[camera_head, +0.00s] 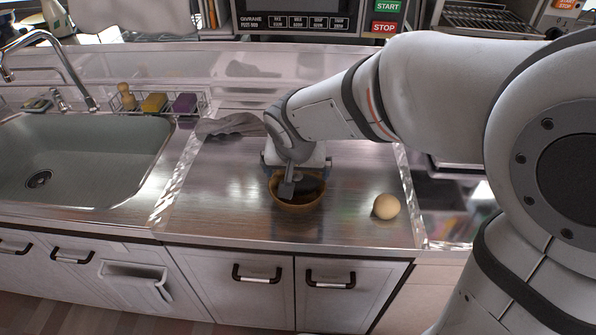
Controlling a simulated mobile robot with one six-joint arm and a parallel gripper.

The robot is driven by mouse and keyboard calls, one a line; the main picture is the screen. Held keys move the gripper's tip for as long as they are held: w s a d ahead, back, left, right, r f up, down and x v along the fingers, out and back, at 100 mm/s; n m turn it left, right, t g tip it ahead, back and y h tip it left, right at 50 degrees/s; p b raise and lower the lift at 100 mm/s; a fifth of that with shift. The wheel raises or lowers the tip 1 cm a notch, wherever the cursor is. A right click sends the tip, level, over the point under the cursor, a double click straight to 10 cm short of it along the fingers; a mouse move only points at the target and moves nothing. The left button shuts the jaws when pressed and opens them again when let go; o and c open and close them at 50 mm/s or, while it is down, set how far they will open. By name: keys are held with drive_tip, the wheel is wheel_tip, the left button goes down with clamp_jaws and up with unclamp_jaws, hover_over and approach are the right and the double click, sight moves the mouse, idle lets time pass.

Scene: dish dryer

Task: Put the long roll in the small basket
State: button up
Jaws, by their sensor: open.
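The small basket (298,204), brown and round like a bowl, stands on the steel counter. My gripper (297,179) points down right over it, open, and hides its back part. A dark shape shows inside the basket below the gripper; I cannot tell whether it is an object or shadow. A pale round roll (386,206) lies on the counter to the right of the basket, apart from it. I cannot make out a long roll in this view.
A grey cloth (230,124) lies behind and left of the basket. The sink (85,160) with its tap is at the left, with a wire rack of sponges (155,103) behind. The counter front is clear. A machine with start and stop buttons (385,27) stands behind.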

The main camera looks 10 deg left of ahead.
sight(297, 183)
wheel_tip(297, 183, up, 6)
drive_tip(key=p, duration=0.3)
drive_tip(key=shift+f, duration=0.15)
drive_tip(key=s+d+r+g+p, duration=0.1)
drive_tip(key=s+d+r+p, duration=0.1)
drive_tip(key=s+d, duration=0.5)
drive_tip(key=s+d+r+p, duration=0.3)
drive_tip(key=s+d, duration=0.3)
drive_tip(key=d, duration=0.9)
drive_tip(key=shift+s+r+m+g, duration=0.3)
drive_tip(key=shift+s+r+g, duration=0.1)
drive_tip(key=shift+r, duration=0.35)
